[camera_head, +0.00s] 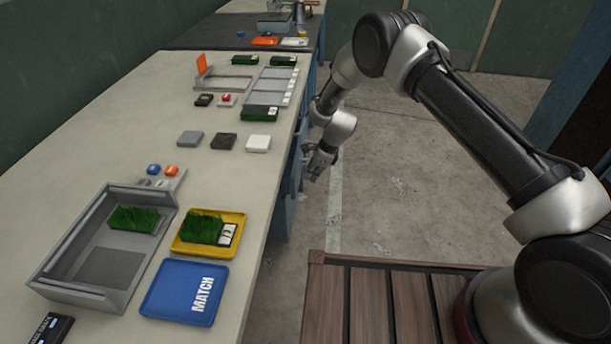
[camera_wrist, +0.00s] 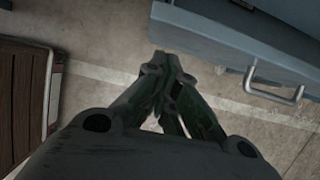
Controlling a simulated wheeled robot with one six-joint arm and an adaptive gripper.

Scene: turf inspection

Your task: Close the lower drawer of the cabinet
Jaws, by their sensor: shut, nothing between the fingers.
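The blue-grey cabinet (camera_head: 283,208) is under the long counter, mostly hidden by the countertop in the head view. In the wrist view a blue-grey drawer front (camera_wrist: 215,48) crosses the upper right, with a metal bar handle (camera_wrist: 274,92) on it. A darker strip lies behind its upper edge; I cannot tell how far the drawer stands out. My gripper (camera_head: 319,163) hangs beside the counter's right edge. In the wrist view my gripper (camera_wrist: 170,62) is shut and empty, with its fingertips close to the drawer front's left end, left of the handle. Contact cannot be told.
The counter (camera_head: 165,95) holds a grey tray (camera_head: 61,247), a yellow tray (camera_head: 213,252) with turf, a blue MATCH tray (camera_head: 177,316) and several small blocks. A slatted wooden platform (camera_head: 385,300) is in front.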

